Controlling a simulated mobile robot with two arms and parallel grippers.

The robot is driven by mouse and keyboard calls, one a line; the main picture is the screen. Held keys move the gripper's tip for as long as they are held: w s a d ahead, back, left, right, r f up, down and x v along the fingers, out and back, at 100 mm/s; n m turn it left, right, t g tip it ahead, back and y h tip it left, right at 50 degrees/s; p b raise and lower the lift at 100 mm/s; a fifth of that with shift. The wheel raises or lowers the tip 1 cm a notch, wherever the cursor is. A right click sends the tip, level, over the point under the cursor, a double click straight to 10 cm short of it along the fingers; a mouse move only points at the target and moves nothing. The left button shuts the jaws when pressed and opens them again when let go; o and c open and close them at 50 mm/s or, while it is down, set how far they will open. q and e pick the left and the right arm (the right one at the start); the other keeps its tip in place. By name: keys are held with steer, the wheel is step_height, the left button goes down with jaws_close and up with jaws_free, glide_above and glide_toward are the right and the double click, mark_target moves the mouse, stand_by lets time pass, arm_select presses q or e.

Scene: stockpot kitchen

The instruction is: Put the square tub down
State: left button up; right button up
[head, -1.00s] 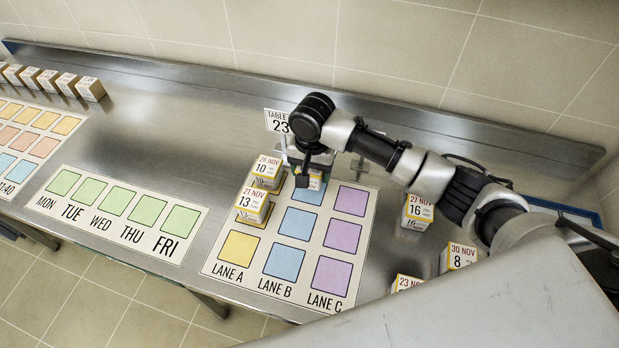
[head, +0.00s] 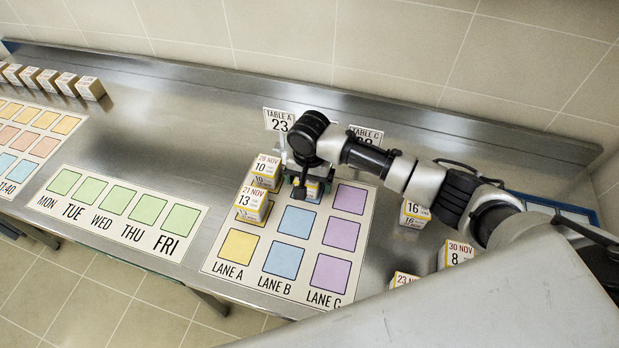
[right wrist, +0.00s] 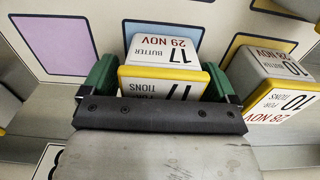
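The square tub (right wrist: 162,80), labelled 29 NOV and 17, is between the green fingers of my right gripper (right wrist: 160,88). Both fingers appear to touch its sides. In the head view, my right gripper (head: 302,188) is over the back blue cell of Lane B, and part of the tub (head: 313,189) shows beside it. The blue cell (right wrist: 160,29) is partly visible behind the tub in the right wrist view. The tub is at or close to the mat (head: 213,262); contact underneath is hidden. My left gripper is not in view.
In Lane A, a 28 NOV tub (head: 266,171) stands close left of my gripper, with a 21 NOV tub (head: 252,205) in front of it. Lane C's purple cells (head: 341,235) are bare. More tubs (head: 415,212) stand right of the mat. Table signs (head: 279,120) stand behind.

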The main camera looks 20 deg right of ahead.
steer(key=shift+r, duration=0.1)
step_height(320, 180, up, 12)
steer(key=shift+r+b, duration=0.1)
steer(key=shift+b, duration=0.25)
stand_by(0.4)
